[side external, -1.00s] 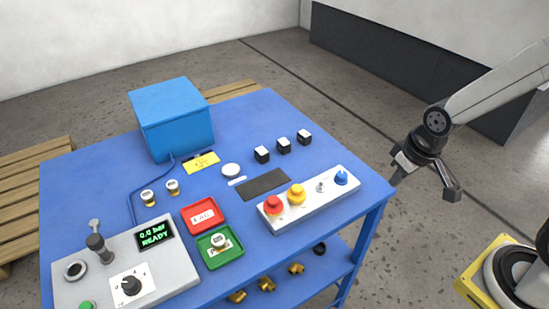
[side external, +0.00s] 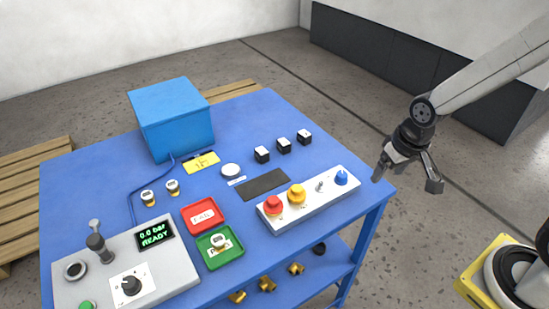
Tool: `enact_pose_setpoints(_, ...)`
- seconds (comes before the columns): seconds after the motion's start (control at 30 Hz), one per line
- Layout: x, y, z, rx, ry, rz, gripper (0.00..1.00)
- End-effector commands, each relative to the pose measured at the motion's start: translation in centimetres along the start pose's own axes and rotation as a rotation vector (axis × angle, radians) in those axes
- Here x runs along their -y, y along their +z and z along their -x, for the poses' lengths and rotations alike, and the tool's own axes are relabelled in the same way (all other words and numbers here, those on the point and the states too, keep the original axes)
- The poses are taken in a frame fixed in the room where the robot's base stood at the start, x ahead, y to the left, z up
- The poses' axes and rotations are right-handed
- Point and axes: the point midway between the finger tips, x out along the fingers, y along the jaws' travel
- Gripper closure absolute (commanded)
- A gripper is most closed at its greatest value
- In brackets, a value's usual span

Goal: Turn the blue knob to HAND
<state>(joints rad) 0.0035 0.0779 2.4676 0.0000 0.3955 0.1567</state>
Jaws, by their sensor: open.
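The blue knob (side external: 341,178) is at the right end of a light grey control box (side external: 312,207) near the table's right front corner. Its pointer direction and any HAND marking are too small to read. My gripper (side external: 406,184) hangs in the air to the right of the knob, by the table's right edge, with its fingers pointing down. It is open and empty, apart from the knob.
On the same box are a small toggle switch (side external: 320,187), a yellow button (side external: 297,194) and a red button (side external: 273,205). Several black-and-white blocks (side external: 283,146) stand behind it. A red tray (side external: 203,215) and green tray (side external: 220,246) lie to the left.

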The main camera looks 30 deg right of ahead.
Motion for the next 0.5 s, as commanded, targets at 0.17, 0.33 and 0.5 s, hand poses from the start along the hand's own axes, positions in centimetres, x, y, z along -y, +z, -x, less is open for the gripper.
enact_pose_setpoints(0.17, 0.3, -3.1, -1.2, 0.043, 0.013, -0.222, 0.19)
enact_pose_setpoints(0.33, 0.6, -6.2, -2.8, 0.087, 0.037, -0.470, 0.19)
enact_pose_setpoints(0.5, 0.7, -9.0, -4.7, 0.125, 0.072, -0.716, 0.19)
